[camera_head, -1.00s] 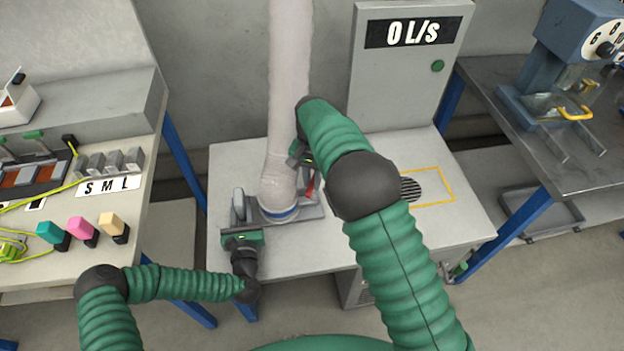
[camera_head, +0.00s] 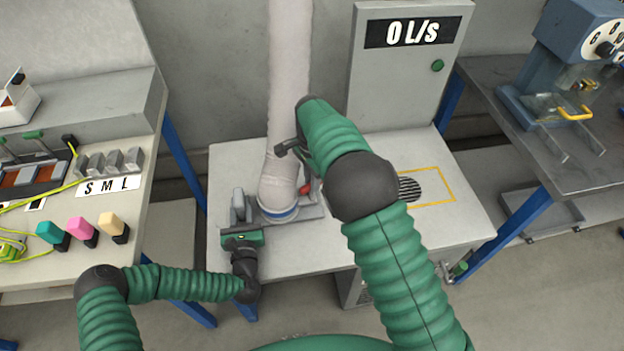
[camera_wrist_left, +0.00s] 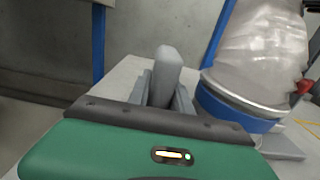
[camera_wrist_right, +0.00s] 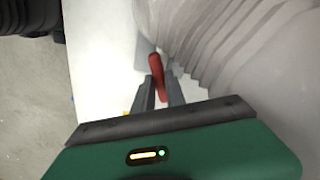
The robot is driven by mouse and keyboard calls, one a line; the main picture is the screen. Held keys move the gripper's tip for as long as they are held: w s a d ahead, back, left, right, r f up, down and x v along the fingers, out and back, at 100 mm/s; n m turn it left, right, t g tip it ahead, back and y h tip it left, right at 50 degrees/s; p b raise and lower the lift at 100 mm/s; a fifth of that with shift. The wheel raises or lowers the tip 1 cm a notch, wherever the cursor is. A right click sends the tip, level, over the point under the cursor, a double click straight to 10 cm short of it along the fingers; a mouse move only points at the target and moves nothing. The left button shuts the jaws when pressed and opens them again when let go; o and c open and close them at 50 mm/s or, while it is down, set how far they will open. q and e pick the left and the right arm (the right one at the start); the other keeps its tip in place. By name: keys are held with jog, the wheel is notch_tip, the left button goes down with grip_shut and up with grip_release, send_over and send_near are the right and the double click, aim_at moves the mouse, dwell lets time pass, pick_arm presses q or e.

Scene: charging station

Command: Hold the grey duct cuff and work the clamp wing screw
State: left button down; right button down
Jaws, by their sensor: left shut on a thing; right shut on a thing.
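The pale ribbed duct (camera_head: 288,90) comes down to a plate on the bench, ending in a blue band (camera_head: 279,213). A grey upright tab (camera_wrist_left: 168,65), apparently part of the duct cuff, stands left of the band. My left gripper (camera_head: 240,217) is shut on this tab, one finger on each side. The red wing screw (camera_wrist_right: 155,72) is right of the duct's lower end, and it also shows in the head view (camera_head: 305,189). My right gripper (camera_wrist_right: 160,92) is shut on it. In the head view my right arm hides part of that gripper.
A grey cabinet (camera_head: 404,75) with a "0 L/s" display stands behind the bench. A vent grille (camera_head: 410,188) in a yellow outline lies to the right. Side tables flank the bench, with coloured plugs (camera_head: 82,230) on the left one.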

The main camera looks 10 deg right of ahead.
pick_arm(q)
jog(key=shift+d, duration=0.15)
pick_arm(e)
jog(key=shift+a, duration=0.2)
jog(key=c, duration=1.6)
grip_release()
jog(key=shift+o, duration=1.2)
jog(key=shift+d, duration=0.1)
pick_arm(q)
jog(key=c, duration=1.1)
grip_release()
pick_arm(e)
notch_tip(320, 180, up, 12)
